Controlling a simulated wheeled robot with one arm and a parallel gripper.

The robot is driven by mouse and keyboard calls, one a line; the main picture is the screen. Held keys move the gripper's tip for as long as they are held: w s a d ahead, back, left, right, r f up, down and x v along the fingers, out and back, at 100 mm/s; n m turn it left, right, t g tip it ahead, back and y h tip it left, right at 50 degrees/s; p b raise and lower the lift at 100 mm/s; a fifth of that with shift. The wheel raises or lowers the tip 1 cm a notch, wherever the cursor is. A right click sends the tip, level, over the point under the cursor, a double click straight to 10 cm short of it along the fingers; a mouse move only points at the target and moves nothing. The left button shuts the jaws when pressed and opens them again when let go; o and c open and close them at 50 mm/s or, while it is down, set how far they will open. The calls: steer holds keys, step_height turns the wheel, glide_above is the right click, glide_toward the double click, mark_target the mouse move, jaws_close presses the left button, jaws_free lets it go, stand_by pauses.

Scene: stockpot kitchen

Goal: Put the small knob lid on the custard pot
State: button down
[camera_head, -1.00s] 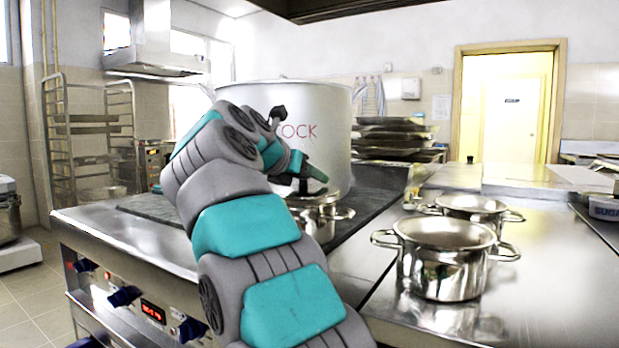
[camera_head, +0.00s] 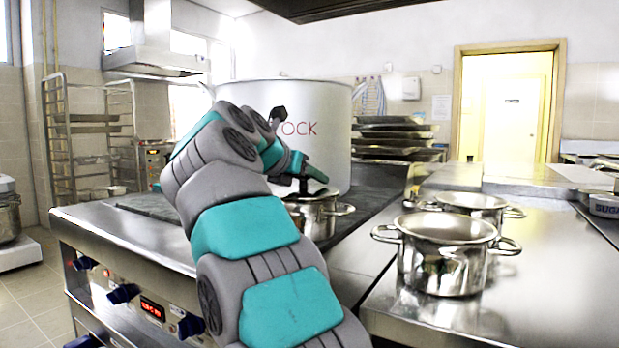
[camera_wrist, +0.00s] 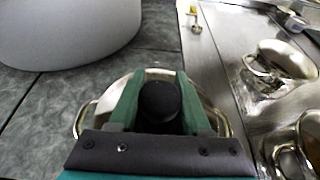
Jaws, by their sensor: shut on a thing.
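My gripper (camera_head: 312,184) is at a small steel pot (camera_head: 316,219) with side handles on the cooktop, in front of the big stockpot. In the wrist view, my gripper (camera_wrist: 160,100) has its green fingers shut on a round black knob (camera_wrist: 160,102), the knob of the small lid. The lid's shiny disc (camera_wrist: 125,92) is mostly hidden behind the fingers. It is over the small pot, whose handle (camera_wrist: 84,118) shows at left. I cannot tell whether the lid touches the rim all round. I see no label on this pot.
The tall stockpot (camera_head: 330,110) stands close behind my gripper. Two more steel pots stand on the counter at right, one nearer (camera_head: 445,265) and one farther (camera_head: 472,203). Stacked trays (camera_head: 398,135) are at the back. The counter between cooktop and pots has free room.

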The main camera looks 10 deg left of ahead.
steer(key=shift+c, duration=1.4)
jaws_free()
steer(key=shift+s, duration=0.1)
